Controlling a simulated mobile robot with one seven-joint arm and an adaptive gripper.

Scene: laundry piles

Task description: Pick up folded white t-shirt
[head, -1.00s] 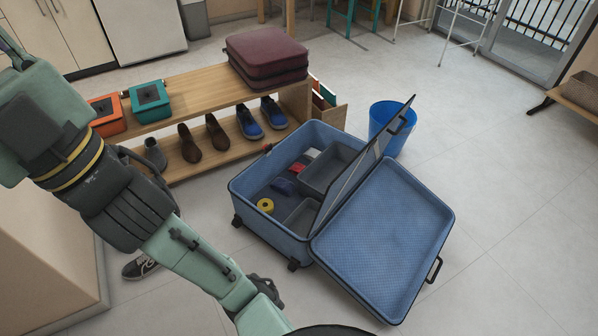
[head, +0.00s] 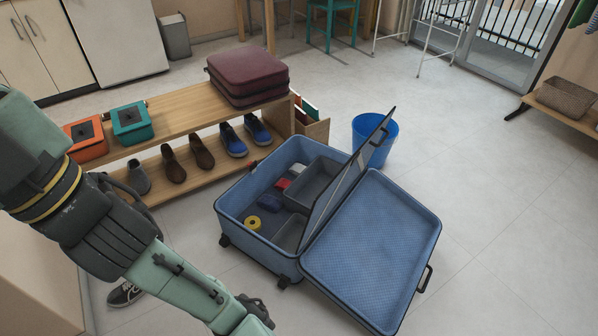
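No folded white t-shirt shows in the head view. My arm reaches in from the left edge down to the bottom of the picture, and its end runs out of the frame there. The gripper's fingers are not visible, so its state and anything in it are hidden.
An open blue suitcase (head: 372,252) lies on the floor, with small items and grey trays inside. Behind it are a blue bin (head: 372,140) and a wooden shoe bench (head: 188,113) bearing a maroon case (head: 247,77) and two boxes. Floor at right is clear.

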